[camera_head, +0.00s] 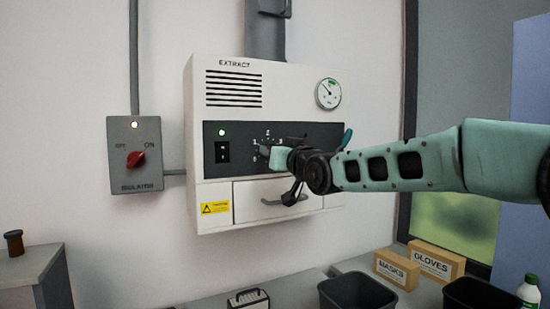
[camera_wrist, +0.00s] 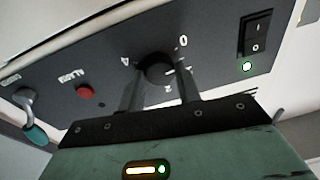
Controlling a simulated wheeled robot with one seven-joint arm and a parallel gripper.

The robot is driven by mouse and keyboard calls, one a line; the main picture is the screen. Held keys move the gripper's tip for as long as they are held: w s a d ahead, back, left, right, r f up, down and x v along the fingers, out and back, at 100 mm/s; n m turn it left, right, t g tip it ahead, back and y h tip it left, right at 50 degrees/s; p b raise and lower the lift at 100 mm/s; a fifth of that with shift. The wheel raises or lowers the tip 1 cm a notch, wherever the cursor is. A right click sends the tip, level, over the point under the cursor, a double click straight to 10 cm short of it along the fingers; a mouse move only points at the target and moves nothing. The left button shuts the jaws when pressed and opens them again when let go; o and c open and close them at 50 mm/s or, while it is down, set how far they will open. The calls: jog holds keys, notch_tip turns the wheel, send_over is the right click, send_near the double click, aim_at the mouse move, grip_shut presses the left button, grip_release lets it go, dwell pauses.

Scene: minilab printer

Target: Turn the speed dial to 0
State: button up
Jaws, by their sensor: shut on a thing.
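The speed dial (camera_wrist: 157,67) is a dark round knob on the extract unit's black panel (camera_wrist: 215,65). In the wrist view a 0 mark sits to its upper right and a 4 to its left, with other marks below it. My gripper (camera_head: 277,157) is at the panel in the head view, and its fingers stand on either side of the dial in the wrist view. It is shut on the dial. Which mark the dial points to cannot be told. My gripper hides most of the dial in the head view.
A rocker switch (camera_wrist: 257,33) and a lit green lamp (camera_wrist: 247,67) are beside the dial. A red alarm button (camera_wrist: 84,91) and a teal-tipped lever (camera_wrist: 33,120) are on its other side. The drawer handle (camera_head: 284,199) is below. The isolator box (camera_head: 135,168) is left.

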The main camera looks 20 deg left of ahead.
jog(key=n, duration=0.5)
jog(key=shift+g, duration=0.4)
jog(key=o, duration=1)
jog(key=shift+d, duration=0.1)
jog(key=b+v, duration=0.5)
jog(key=v, duration=1.2)
jog(key=shift+s, duration=0.15)
jog(key=shift+d+f, duration=0.1)
jog(key=shift+f, duration=0.05)
